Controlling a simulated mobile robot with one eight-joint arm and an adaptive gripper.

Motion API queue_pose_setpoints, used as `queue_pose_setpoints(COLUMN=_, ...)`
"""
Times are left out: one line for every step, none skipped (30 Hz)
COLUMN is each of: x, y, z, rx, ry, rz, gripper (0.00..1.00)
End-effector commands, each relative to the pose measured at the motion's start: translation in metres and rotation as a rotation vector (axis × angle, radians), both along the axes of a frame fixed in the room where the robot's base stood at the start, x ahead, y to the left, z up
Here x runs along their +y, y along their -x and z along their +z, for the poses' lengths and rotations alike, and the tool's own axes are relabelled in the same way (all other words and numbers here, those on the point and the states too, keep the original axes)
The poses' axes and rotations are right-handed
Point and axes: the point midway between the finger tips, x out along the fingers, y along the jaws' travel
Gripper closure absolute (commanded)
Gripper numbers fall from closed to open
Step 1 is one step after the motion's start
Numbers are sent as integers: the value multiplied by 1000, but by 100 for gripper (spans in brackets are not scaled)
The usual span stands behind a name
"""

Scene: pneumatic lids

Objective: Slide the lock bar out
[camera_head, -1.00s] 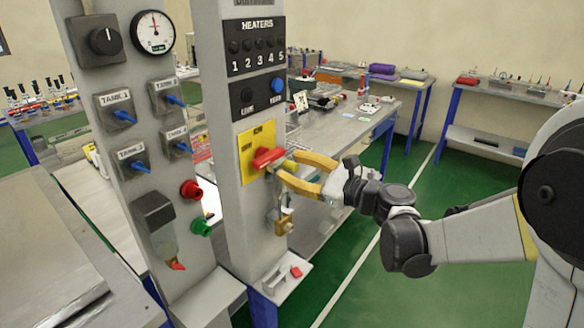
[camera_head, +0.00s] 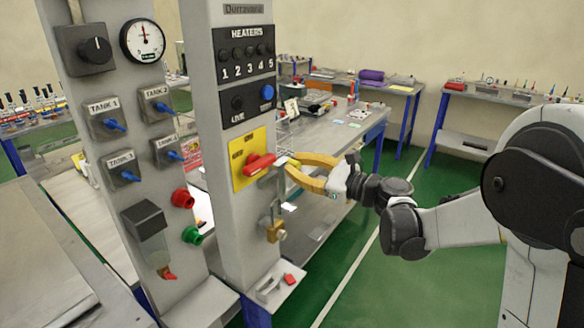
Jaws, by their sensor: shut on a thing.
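The red handle (camera_head: 258,166) sits on a yellow plate (camera_head: 243,178) on the right grey column. A small pale metal piece, which looks like the lock bar (camera_head: 280,162), shows beside the handle's right end. My gripper (camera_head: 287,166) has yellow fingers and comes in from the right. Its fingertips are shut on this piece, just right of the red handle. The fingers hide part of it, and I cannot tell how far it still sits in the column. A grey metal bracket hangs below, with a brass padlock (camera_head: 276,231) on it.
The left column carries a gauge (camera_head: 142,41), blue tank valves (camera_head: 115,125), and red (camera_head: 182,198) and green (camera_head: 192,235) knobs. A small shelf with a red piece (camera_head: 289,279) juts out below the padlock. A grey workbench (camera_head: 325,150) stands behind. Green floor is clear at right.

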Motion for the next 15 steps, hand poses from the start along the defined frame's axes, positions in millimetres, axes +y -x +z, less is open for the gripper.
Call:
queue_pose_setpoints(x=-3, y=-2, z=1, rx=-1, ry=-2, rz=-8, gripper=76)
queue_pose_setpoints(x=-3, y=-3, z=1, rx=0, ry=-2, rz=-9, gripper=67)
queue_pose_setpoints(x=-2, y=-3, z=1, rx=0, ry=-2, rz=-8, gripper=58)
queue_pose_setpoints(x=-2, y=-2, z=1, rx=-1, ry=-2, rz=-8, gripper=58)
queue_pose_setpoints(x=-2, y=-2, z=1, rx=0, ry=-2, rz=-7, gripper=58)
queue_pose_setpoints(x=-2, y=-2, z=1, rx=0, ry=-2, rz=-7, gripper=58)
queue_pose_setpoints(x=-2, y=-2, z=1, rx=0, ry=-2, rz=-7, gripper=58)
queue_pose_setpoints(x=-2, y=-2, z=1, rx=0, ry=-2, rz=-6, gripper=58)
queue_pose_setpoints(x=-2, y=-2, z=1, rx=0, ry=-2, rz=-6, gripper=58)
queue_pose_setpoints(x=-2, y=-2, z=1, rx=0, ry=-2, rz=-6, gripper=58)
queue_pose_setpoints(x=-2, y=-1, z=1, rx=0, ry=-2, rz=-6, gripper=58)
queue_pose_setpoints(x=-2, y=-1, z=1, rx=0, ry=-1, rz=-5, gripper=58)
queue_pose_setpoints(x=-3, y=0, z=1, rx=0, ry=-2, rz=-6, gripper=58)
queue_pose_setpoints(x=-5, y=1, z=1, rx=0, ry=-2, rz=-6, gripper=58)
queue_pose_setpoints(x=-8, y=3, z=1, rx=0, ry=-2, rz=-6, gripper=58)
